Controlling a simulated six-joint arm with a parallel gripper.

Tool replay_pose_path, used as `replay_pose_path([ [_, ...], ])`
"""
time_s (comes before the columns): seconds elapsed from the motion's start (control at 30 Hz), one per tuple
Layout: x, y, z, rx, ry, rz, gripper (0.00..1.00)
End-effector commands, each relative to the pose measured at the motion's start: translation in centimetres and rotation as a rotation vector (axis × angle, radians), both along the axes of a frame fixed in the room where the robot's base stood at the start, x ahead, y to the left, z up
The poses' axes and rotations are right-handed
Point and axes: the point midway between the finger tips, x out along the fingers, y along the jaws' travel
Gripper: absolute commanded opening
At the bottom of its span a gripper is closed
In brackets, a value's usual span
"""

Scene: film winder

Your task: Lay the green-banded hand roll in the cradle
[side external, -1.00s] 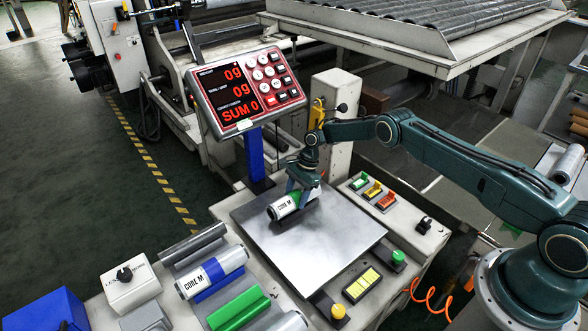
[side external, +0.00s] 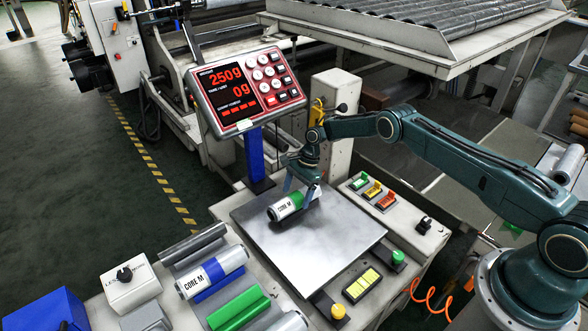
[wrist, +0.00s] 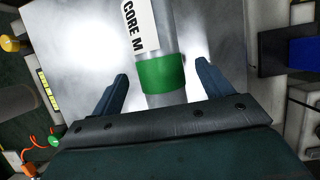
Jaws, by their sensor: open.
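The green-banded hand roll (side external: 285,208), silver with a white "CORE M" label, lies on the metal weighing plate (side external: 325,258). In the wrist view its green band (wrist: 163,72) sits between my fingers, with a gap on each side. My gripper (side external: 302,188) is open around the roll's banded end; it also shows in the wrist view (wrist: 163,88). A green trough-shaped cradle (side external: 238,310) stands at the front of the bench and looks empty. The scale display (side external: 248,90) reads 250g on its top line.
A blue-banded roll (side external: 212,271) lies on a blue cradle left of the plate. A grey cradle (side external: 195,246) is behind it. A white knob box (side external: 130,287) stands further left. Push buttons (side external: 372,190) line the plate's right side.

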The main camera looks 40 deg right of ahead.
Motion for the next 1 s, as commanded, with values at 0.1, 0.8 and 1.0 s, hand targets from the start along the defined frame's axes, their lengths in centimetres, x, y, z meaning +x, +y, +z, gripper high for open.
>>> replay_pose_path([
  [0.1,0.1,-0.5,1.2,0.0,-0.002,-0.001,0.79],
  [0.8,0.3,-4.5,10.9,0.0,-0.002,0.0,0.79],
  [1.0,0.3,-4.9,11.7,0.0,-0.001,0.0,0.79],
])
